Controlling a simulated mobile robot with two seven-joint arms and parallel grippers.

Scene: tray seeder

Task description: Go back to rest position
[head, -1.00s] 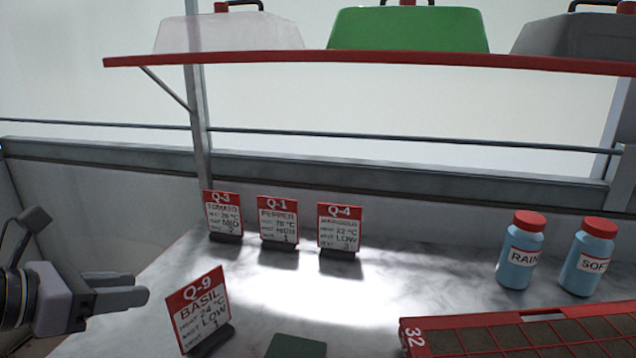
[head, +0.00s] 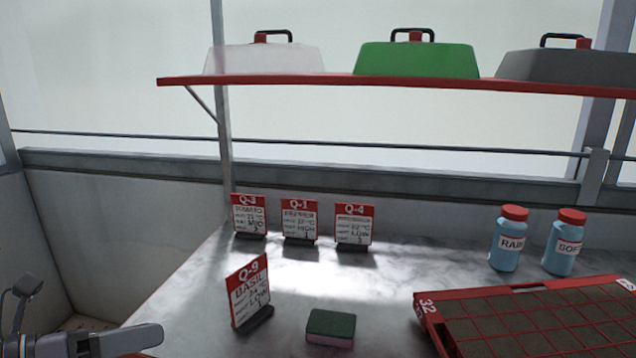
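My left gripper (head: 130,341) is at the lower left of the head view, in front of and left of the Q-9 basil card. It holds nothing that I can see. Its fingers show edge-on and overlap, so their gap is hidden. My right gripper is outside the view.
The Q-9 card (head: 249,291) stands near the counter's left edge. Cards Q-3 (head: 249,215), Q-1 (head: 299,220) and Q-4 (head: 354,224) stand behind. A green-topped sponge (head: 331,327), a red seed tray (head: 428,314), and two blue bottles (head: 507,245) (head: 563,248) are right. A red shelf (head: 400,82) hangs above.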

